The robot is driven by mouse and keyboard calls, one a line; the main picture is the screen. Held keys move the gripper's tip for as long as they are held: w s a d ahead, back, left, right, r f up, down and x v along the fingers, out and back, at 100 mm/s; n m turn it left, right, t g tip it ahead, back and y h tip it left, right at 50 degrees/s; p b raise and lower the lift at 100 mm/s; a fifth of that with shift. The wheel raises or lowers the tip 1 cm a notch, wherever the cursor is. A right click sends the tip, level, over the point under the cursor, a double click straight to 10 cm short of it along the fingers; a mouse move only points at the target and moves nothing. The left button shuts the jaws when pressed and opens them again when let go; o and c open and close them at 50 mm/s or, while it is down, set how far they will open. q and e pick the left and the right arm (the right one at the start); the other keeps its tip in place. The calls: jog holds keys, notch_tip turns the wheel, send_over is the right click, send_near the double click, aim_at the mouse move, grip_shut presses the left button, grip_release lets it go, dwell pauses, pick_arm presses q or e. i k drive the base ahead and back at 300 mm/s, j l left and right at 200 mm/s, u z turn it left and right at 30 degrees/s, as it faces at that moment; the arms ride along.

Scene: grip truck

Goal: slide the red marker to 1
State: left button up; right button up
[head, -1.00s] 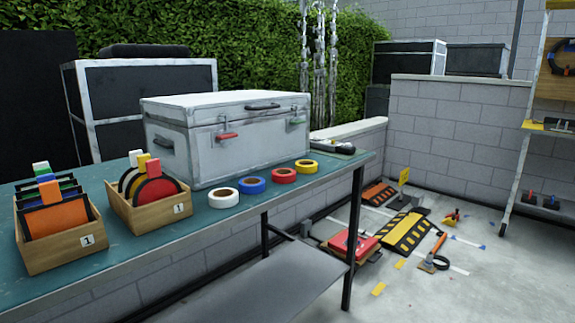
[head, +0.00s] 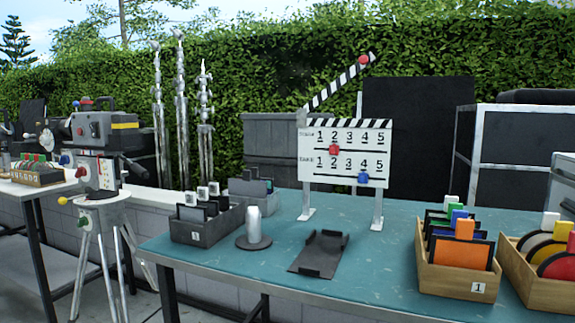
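The red marker (head: 334,149) sits on the upper slider line of a white clapperboard (head: 310,172), under the 2 of the upper row of numbers 1 to 5. The upper 1 (head: 319,137) is just to its left. A blue marker (head: 363,177) sits on the lower line, under the 4 of the lower row. The board stands upright on two legs on the teal table, its striped arm (head: 335,85) raised, with a red knob (head: 364,60) near the tip. Neither of my grippers is in view.
On the teal table (head: 385,284) stand a grey divided box (head: 205,232), a metal post on a round base (head: 253,241), a dark tray (head: 318,255) before the board and wooden boxes (head: 448,278) at right. A camera on a tripod (head: 105,215) stands left of the table.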

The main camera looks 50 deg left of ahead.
aim_at(333, 149)
jog(key=u, duration=1.2)
